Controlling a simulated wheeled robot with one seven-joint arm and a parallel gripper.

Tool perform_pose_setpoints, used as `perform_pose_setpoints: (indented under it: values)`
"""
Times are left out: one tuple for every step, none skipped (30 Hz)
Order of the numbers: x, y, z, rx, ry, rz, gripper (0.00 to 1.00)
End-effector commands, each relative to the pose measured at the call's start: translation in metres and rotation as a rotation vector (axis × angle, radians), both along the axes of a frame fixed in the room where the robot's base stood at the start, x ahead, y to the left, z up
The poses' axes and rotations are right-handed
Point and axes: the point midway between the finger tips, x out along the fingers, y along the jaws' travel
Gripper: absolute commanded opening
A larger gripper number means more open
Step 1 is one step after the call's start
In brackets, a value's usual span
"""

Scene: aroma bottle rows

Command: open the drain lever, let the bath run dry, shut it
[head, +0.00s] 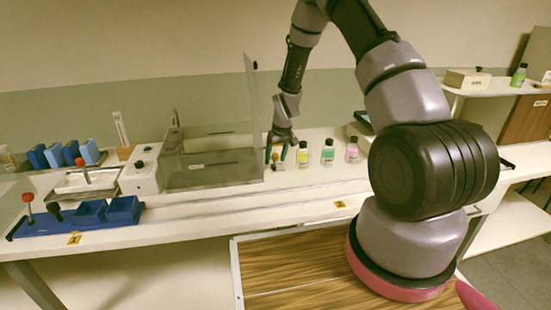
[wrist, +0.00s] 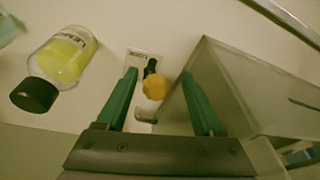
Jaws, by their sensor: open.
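The bath (head: 212,172) is a grey, see-through tank left of centre in the head view; its wall (wrist: 225,85) fills the right of the wrist view. I cannot tell the water level. The likely drain lever (wrist: 154,86), a yellow knob on a dark stem, stands by a small labelled white plate beside the bath wall. My gripper (head: 277,158) is open, just right of the bath. In the wrist view its green fingers (wrist: 158,76) lie on either side of the knob, with no clear contact.
Bottles with yellow (head: 302,154), green (head: 327,152) and pink (head: 352,151) labels stand right of my gripper; the yellow one (wrist: 65,58) is close on the left in the wrist view. A clear upright panel (head: 251,105) rises at the bath's right end. Blue trays (head: 90,212) lie far left.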

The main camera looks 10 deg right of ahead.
Motion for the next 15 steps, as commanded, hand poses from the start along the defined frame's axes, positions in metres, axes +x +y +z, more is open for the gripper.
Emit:
perform_pose_setpoints:
  values:
    - [0.0, -0.001, 0.002, -0.001, -0.001, 0.0, 0.69]
    - [0.0, -0.001, 0.005, 0.0, -0.002, 0.0, 0.69]
    - [-0.001, -0.002, 0.009, 0.0, -0.003, 0.0, 0.69]
    - [-0.001, -0.002, 0.013, 0.0, -0.004, 0.0, 0.69]
    - [-0.002, -0.002, 0.017, -0.001, -0.004, -0.001, 0.69]
    - [-0.004, -0.003, 0.024, -0.001, -0.004, -0.001, 0.69]
    - [-0.005, -0.004, 0.03, -0.001, -0.005, -0.001, 0.69]
    - [-0.006, -0.004, 0.036, 0.0, -0.004, -0.001, 0.69]
    - [-0.008, -0.005, 0.045, 0.0, -0.005, 0.0, 0.69]
    - [-0.01, -0.006, 0.051, 0.0, -0.004, 0.0, 0.69]
    - [-0.012, -0.006, 0.057, 0.0, -0.004, 0.0, 0.69]
    - [-0.013, -0.007, 0.065, 0.0, -0.004, 0.001, 0.69]
    - [-0.015, -0.008, 0.071, 0.0, -0.004, 0.001, 0.69]
    - [-0.016, -0.008, 0.075, 0.001, -0.002, 0.0, 0.69]
    - [-0.018, -0.009, 0.082, 0.0, -0.002, 0.001, 0.69]
